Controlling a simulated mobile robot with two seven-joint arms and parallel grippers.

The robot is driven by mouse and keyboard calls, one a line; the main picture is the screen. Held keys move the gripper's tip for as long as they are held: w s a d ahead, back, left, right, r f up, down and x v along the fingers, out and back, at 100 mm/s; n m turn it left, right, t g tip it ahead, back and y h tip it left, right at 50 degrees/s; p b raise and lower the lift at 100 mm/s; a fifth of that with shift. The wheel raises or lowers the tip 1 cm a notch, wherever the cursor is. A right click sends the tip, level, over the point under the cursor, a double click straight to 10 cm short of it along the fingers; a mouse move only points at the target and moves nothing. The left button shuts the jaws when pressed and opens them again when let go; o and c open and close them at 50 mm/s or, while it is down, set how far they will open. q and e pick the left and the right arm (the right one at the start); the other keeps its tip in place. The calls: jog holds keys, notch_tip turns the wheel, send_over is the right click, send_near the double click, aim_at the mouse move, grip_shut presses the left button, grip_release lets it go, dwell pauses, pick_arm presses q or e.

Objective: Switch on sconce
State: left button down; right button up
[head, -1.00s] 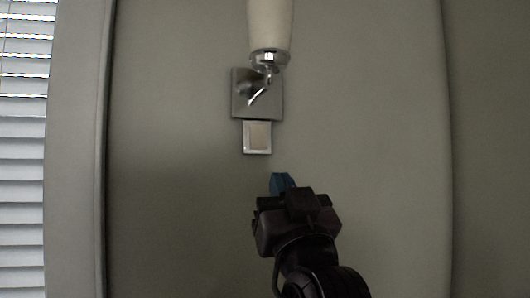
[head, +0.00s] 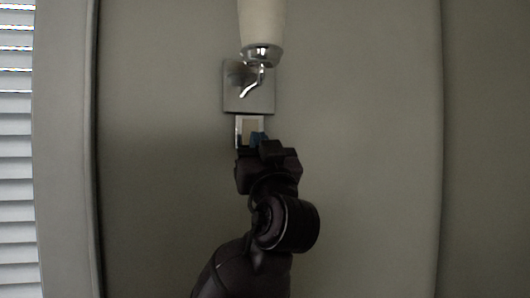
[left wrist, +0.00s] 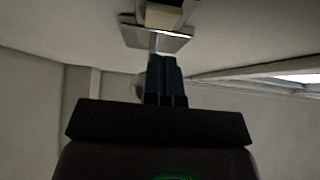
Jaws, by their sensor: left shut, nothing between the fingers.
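The sconce (head: 261,38) hangs on the wall in the head view, with a pale shade and a chrome arm on a square metal plate. Below it is a small square switch (head: 243,128) with a metal frame and a beige middle. In the left wrist view the shut blue fingers (left wrist: 164,76) point up towards the metal plate with the beige block (left wrist: 163,16). I cannot tell whether they touch it. My right gripper does not show.
A window with white blinds (head: 17,150) is at the left edge, beside a pale vertical frame (head: 66,150). The grey wall (head: 360,150) to the right of the switch is bare and clear.

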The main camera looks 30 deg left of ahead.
aim_at(249, 136)
pick_arm(q)
jog(key=shift+w+a+f, duration=0.25)
jog(key=shift+w+a, duration=0.5)
jog(key=shift+a, duration=0.15)
jog(key=shift+w+a+f+p, duration=0.1)
jog(key=shift+w+a+p, duration=0.2)
jog(key=shift+a+p, duration=0.15)
jog(key=shift+w, duration=0.1)
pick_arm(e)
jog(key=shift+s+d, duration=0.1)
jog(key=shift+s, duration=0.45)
pick_arm(q)
jog(key=shift+f, duration=0.1)
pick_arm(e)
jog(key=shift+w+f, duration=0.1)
pick_arm(q)
jog(key=shift+w+a+b, duration=0.1)
jog(key=shift+a+b, duration=0.15)
jog(key=shift+b, duration=0.75)
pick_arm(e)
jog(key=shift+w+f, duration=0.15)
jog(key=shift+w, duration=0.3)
